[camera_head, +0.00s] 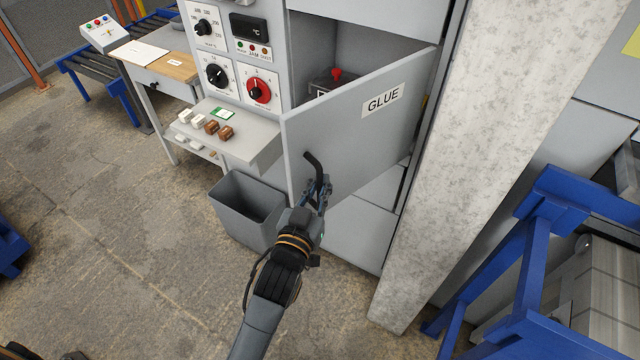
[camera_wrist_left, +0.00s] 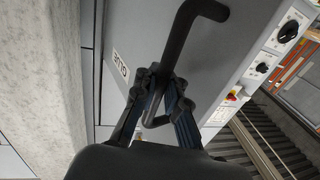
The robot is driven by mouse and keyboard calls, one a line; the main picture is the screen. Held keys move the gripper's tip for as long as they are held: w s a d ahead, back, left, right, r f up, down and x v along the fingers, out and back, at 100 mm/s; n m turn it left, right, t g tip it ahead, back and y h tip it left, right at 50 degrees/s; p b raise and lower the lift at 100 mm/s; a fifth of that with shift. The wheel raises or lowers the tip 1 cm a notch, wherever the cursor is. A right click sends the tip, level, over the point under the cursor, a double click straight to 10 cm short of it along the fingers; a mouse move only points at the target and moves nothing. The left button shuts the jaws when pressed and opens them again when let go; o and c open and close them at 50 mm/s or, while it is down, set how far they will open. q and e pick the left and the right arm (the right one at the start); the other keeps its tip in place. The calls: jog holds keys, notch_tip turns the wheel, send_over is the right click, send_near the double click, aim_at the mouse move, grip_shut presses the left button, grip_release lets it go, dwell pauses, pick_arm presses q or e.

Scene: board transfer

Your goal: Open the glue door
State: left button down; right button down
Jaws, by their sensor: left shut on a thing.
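The glue door (camera_head: 350,135) is a grey panel with a "GLUE" label, standing partly open and swung outward from the cabinet. Its black bent handle (camera_head: 312,165) is near the free left edge. My left gripper (camera_head: 318,190) is shut on the handle; the left wrist view shows the handle (camera_wrist_left: 195,25) running down between the two fingers (camera_wrist_left: 158,100). The door (camera_wrist_left: 150,40) with its label also shows there. Behind the door, a dark container with a red top (camera_head: 336,74) shows partly inside the compartment; the door hides the rest. My right gripper is not in view.
A grey open bin (camera_head: 245,205) stands on the floor below the door's left edge. A shelf (camera_head: 255,140) with small brown and white blocks juts out left of the door. A concrete pillar (camera_head: 480,150) and a blue frame (camera_head: 530,230) stand at the right.

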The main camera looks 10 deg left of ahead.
pick_arm(q)
jog(key=shift+s+f, duration=0.1)
jog(key=shift+f, duration=0.15)
jog(key=shift+a, duration=0.15)
jog(key=c, duration=1.6)
grip_release()
jog(key=shift+c, duration=0.2)
jog(key=shift+o, duration=1.3)
jog(key=shift+s+a, duration=0.15)
jog(key=shift+s+r, duration=0.1)
jog(key=shift+r, duration=0.15)
jog(key=s+a, duration=0.2)
jog(key=s, duration=0.9)
jog(key=shift+s, duration=0.4)
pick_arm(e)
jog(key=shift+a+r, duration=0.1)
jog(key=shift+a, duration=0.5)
pick_arm(q)
jog(key=shift+a, duration=0.1)
